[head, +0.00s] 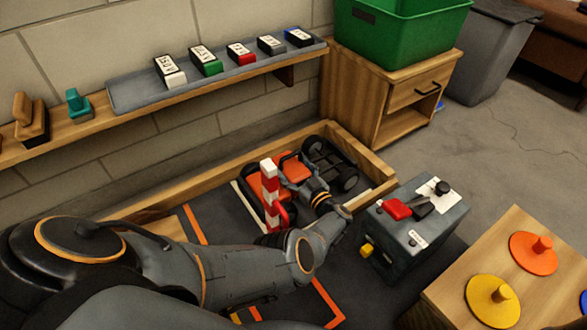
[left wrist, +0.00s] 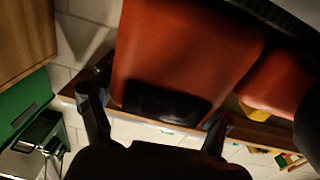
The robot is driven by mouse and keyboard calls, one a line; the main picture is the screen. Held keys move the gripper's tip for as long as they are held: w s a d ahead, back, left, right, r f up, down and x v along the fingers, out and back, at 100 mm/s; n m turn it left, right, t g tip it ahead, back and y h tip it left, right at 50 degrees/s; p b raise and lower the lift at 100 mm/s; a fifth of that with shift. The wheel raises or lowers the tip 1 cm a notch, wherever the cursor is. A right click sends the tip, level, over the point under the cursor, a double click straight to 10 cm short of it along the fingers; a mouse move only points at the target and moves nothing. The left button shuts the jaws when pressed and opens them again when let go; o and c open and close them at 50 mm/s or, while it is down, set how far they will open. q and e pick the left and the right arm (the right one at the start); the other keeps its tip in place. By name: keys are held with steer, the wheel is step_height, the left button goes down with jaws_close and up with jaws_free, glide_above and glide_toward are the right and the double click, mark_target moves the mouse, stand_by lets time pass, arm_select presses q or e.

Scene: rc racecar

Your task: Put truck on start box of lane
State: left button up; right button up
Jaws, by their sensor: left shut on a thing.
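The orange truck (head: 291,167) with black wheels is inside the wooden-edged lane (head: 375,172), towards its far right end. My left gripper (head: 297,182) reaches it from the near side and is shut on it. In the left wrist view the truck's orange body (left wrist: 185,55) fills the top, with my two fingers (left wrist: 155,128) on either side of its dark lower edge. My forearm and the striped post hide part of the truck. Orange lines (head: 194,226) mark the dark lane floor; my arm covers much of it, and I cannot tell which marking is the start box. My right gripper is not seen.
A red-and-white striped post (head: 268,190) stands close beside the truck and my gripper. A grey control box (head: 400,238) with a red switch is right of the lane. A wooden table (head: 535,290) is at the lower right. A wall shelf (head: 215,82) runs behind.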

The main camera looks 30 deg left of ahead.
arm_select(q)
steer(key=shift+w, duration=0.1)
steer(key=o, duration=1.5)
steer(key=shift+f, duration=0.15)
steer(key=o, duration=0.3)
